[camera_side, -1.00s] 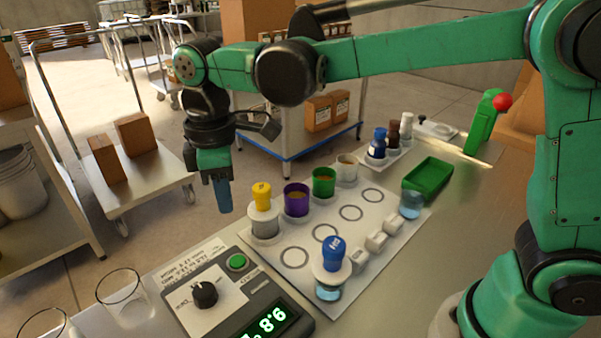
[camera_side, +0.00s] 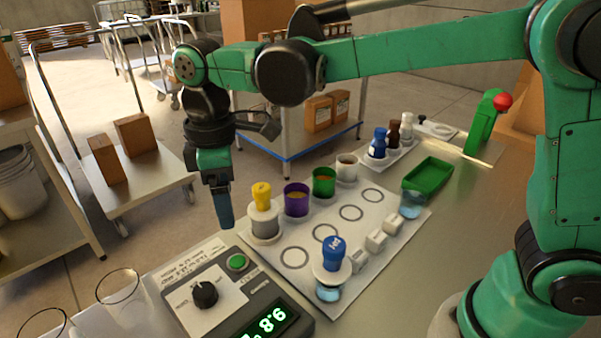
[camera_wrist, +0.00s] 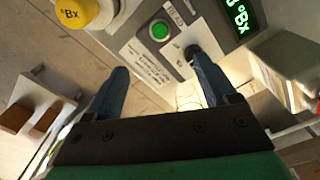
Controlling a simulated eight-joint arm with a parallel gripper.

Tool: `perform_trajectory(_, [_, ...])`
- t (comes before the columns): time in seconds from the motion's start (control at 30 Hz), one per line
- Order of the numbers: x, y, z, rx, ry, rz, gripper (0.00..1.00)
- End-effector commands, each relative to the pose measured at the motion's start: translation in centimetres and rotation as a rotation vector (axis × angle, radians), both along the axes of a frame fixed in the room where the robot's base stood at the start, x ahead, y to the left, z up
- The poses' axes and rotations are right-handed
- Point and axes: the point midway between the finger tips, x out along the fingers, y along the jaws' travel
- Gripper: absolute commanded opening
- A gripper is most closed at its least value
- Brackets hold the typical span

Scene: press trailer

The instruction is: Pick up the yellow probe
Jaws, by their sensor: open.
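The yellow probe (camera_side: 262,196) stands upright in a white and grey holder (camera_side: 264,222) at the left corner of the white mat. In the wrist view its yellow cap (camera_wrist: 75,12), marked "°Bx", shows at the upper left, outside the jaws. My gripper (camera_side: 225,220) points down just left of the probe in the side view, apart from it. In the wrist view my gripper's two blue fingers (camera_wrist: 160,80) are spread with nothing between them.
A blue-capped probe (camera_side: 333,254) stands at the mat's front. Purple (camera_side: 297,201), green (camera_side: 323,182) and white cups line its back edge. The meter box (camera_side: 225,295) with a green button (camera_side: 237,262) lies in front. Clear glasses (camera_side: 120,290) stand at left.

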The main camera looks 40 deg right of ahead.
Motion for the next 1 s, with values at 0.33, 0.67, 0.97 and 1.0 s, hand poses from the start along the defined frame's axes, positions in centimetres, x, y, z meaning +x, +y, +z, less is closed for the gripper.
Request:
perform_trajectory(0.33, [2.8,-5.4,-1.3,0.0,0.0,-0.628,0.78])
perform_trajectory(0.67, [4.1,-8.9,-3.5,0.0,0.0,-1.048,0.78])
perform_trajectory(0.97, [4.0,-8.8,-7.2,0.0,-0.001,-1.043,0.78])
perform_trajectory(1.0, [4.0,-8.8,-7.4,0.0,-0.001,-1.042,0.78])
